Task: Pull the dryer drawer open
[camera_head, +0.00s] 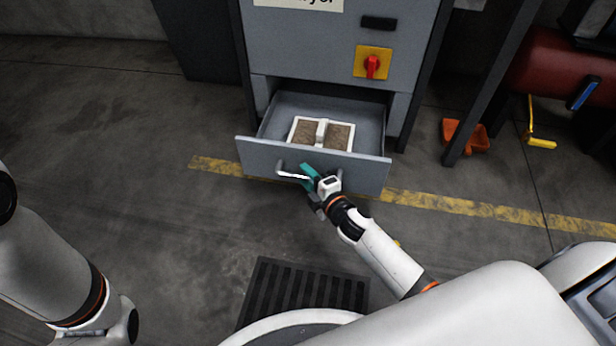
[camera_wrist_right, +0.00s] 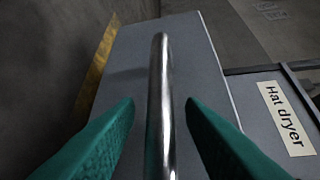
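The grey dryer drawer (camera_head: 255,153) stands pulled out of the cabinet in the head view, with its inside showing. A metal bar handle (camera_head: 291,176) is on its front. My right gripper (camera_head: 308,177), with teal fingers, is at this handle. In the right wrist view the handle (camera_wrist_right: 161,100) runs between the two fingers, with a gap visible on each side, so the gripper is open around the bar. My left arm shows at the lower left of the head view, but its gripper is not in view.
A white-framed item with brown panels (camera_head: 321,134) lies in the drawer. The cabinet (camera_head: 315,45) has a red switch (camera_head: 372,66) on a yellow plate. An orange bin (camera_head: 466,135) stands to the right. A dark floor grate (camera_head: 305,288) lies in front; floor left of the drawer is clear.

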